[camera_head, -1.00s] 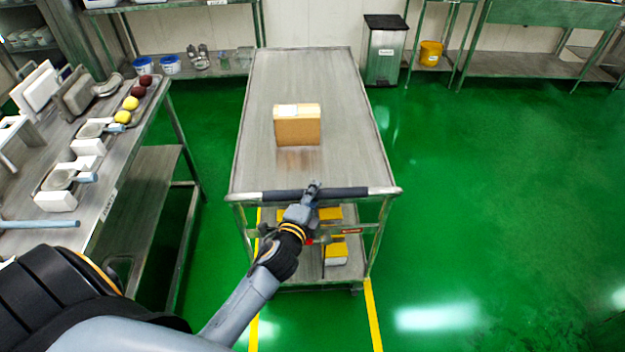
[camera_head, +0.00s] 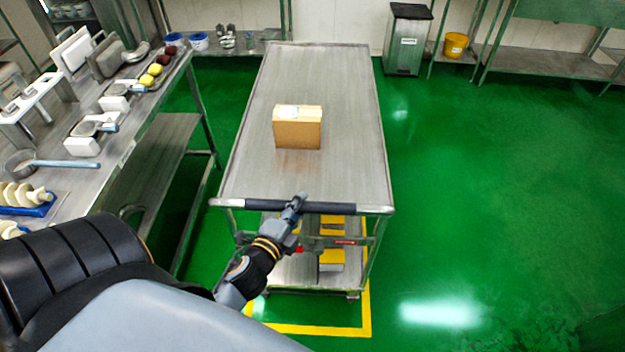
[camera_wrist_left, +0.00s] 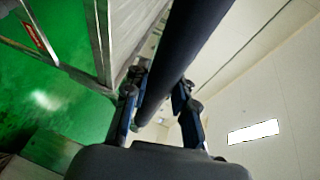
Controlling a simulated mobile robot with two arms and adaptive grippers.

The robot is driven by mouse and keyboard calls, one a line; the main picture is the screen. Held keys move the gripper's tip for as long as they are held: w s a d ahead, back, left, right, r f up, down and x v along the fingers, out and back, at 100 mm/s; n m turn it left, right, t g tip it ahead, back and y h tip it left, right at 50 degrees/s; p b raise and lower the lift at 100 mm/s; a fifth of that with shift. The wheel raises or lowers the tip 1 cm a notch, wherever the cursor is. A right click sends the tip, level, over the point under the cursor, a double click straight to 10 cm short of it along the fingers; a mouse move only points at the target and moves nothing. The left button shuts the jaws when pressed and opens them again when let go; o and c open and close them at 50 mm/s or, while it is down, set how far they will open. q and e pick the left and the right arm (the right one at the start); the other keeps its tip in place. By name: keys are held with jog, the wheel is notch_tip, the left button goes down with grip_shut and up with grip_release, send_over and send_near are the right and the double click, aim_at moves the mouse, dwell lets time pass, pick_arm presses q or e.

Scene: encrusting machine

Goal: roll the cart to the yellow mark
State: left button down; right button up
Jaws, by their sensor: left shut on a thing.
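The steel cart (camera_head: 350,150) stands in front of me, with a dark handle bar (camera_head: 340,207) across its near end. My left gripper (camera_head: 298,203) is shut on the handle bar, near its middle. In the left wrist view the bar (camera_wrist_left: 185,50) passes between the fingers (camera_wrist_left: 160,105). The yellow mark (camera_head: 320,330) is an outline on the green floor. Its near edge and near right corner lie in front of the cart, and its right line runs back beside the cart's lower part. My right gripper is out of view.
A cardboard box (camera_head: 297,130) sits on the cart top. A steel worktable (camera_head: 120,150) with utensils stands close on the left. A bin (camera_head: 408,42), shelves and a yellow bucket (camera_head: 455,45) line the back wall. The floor on the right is clear.

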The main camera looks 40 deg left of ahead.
pick_arm(q)
jog(key=shift+s+d+b, duration=0.15)
jog(key=shift+s+d, duration=0.25)
jog(key=shift+s, duration=0.2)
jog(key=shift+s+d+b, duration=0.15)
jog(key=shift+s+d, duration=0.2)
jog(key=shift+s, duration=0.25)
jog(key=c, duration=1.1)
grip_release()
jog(key=v, duration=0.7)
jog(key=shift+s, duration=0.15)
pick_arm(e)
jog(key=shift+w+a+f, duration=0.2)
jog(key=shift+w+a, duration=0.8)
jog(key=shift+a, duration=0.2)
pick_arm(q)
jog(key=shift+f, duration=0.1)
